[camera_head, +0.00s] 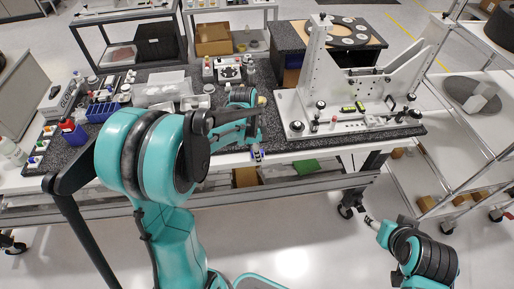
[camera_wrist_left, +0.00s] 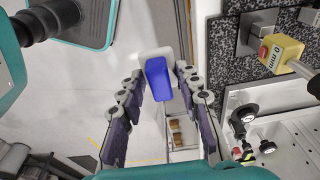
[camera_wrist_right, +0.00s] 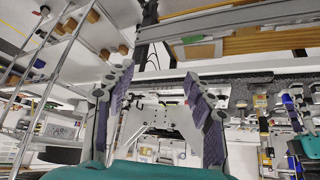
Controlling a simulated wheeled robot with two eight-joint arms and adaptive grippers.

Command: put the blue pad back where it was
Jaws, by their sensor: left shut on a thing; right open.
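My left gripper (camera_head: 256,148) is in front of the bench's front edge, left of the white mirror fixture (camera_head: 318,82). In the left wrist view the left gripper (camera_wrist_left: 159,76) is shut on the blue pad (camera_wrist_left: 158,80), which has a pale, rounded part at its far end. The pad is small in the head view (camera_head: 258,154), held clear of the bench. My right gripper (camera_wrist_right: 158,76) is open and empty; in the head view it shows at the lower right (camera_head: 371,223), away from the bench. The fixture also shows in the right wrist view (camera_wrist_right: 160,120).
A yellow block marked "0 mm" (camera_wrist_left: 281,54) is near the fixture in the left wrist view. Blue bin (camera_head: 102,112), bottles and small parts crowd the bench's left side. A wire rack (camera_head: 470,125) stands at right.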

